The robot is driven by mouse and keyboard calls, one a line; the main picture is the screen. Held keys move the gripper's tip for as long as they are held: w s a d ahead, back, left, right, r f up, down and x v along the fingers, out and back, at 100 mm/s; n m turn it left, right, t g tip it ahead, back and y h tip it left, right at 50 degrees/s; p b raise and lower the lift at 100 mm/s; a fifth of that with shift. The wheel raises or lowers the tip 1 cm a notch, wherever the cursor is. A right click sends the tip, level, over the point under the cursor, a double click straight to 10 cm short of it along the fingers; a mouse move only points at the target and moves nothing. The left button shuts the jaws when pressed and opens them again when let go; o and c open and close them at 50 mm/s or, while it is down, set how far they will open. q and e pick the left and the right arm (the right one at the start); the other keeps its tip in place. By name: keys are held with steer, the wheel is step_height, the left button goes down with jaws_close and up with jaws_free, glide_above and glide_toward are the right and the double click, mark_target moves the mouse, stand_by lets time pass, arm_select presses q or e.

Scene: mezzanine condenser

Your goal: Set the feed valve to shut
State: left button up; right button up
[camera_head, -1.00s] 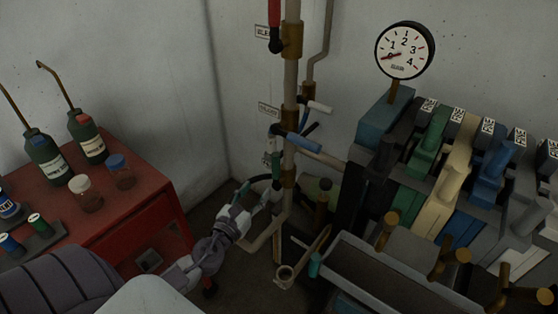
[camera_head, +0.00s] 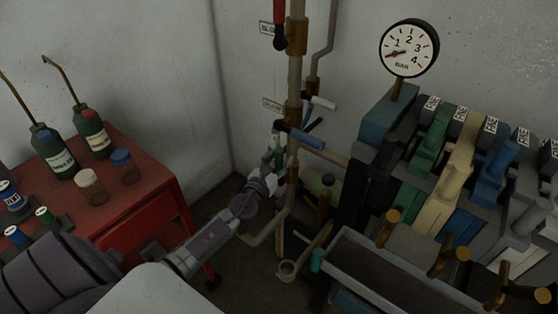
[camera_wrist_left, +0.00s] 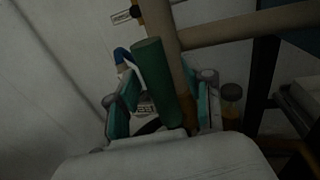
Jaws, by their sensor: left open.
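A vertical pipe (camera_head: 294,112) in the corner carries several lever valves. A red handle (camera_head: 280,38) hangs at the top, a blue handle (camera_head: 305,140) sticks out to the right lower down. I cannot read which lever is the feed valve. My left gripper (camera_head: 274,162) is at the pipe, just below the blue handle. In the left wrist view my left gripper (camera_wrist_left: 155,104) is open, with a green handle (camera_wrist_left: 154,78) between its teal finger pads. Whether the pads touch the handle is not clear. My right gripper is not in view.
A red cabinet (camera_head: 150,215) with bottles and jars stands at left. A pressure gauge (camera_head: 409,47) reads low above a row of coloured blocks at right. A grey trough (camera_head: 385,270) with brass-tipped handles lies at front right, close to the pipe.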

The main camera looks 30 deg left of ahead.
arm_select(q)
jaws_close()
steer(key=shift+d, duration=0.1)
stand_by(0.3)
steer(key=d+f+m+t+h+b, duration=0.2)
steer(key=d+f+m+b, duration=0.7)
steer(key=m, duration=1.1)
steer(key=shift+s+d+f+h+b, duration=0.15)
steer(key=shift+s+f+h+b, duration=0.25)
steer(key=shift+h+b, duration=0.55)
steer(key=shift+m, duration=0.3)
jaws_free()
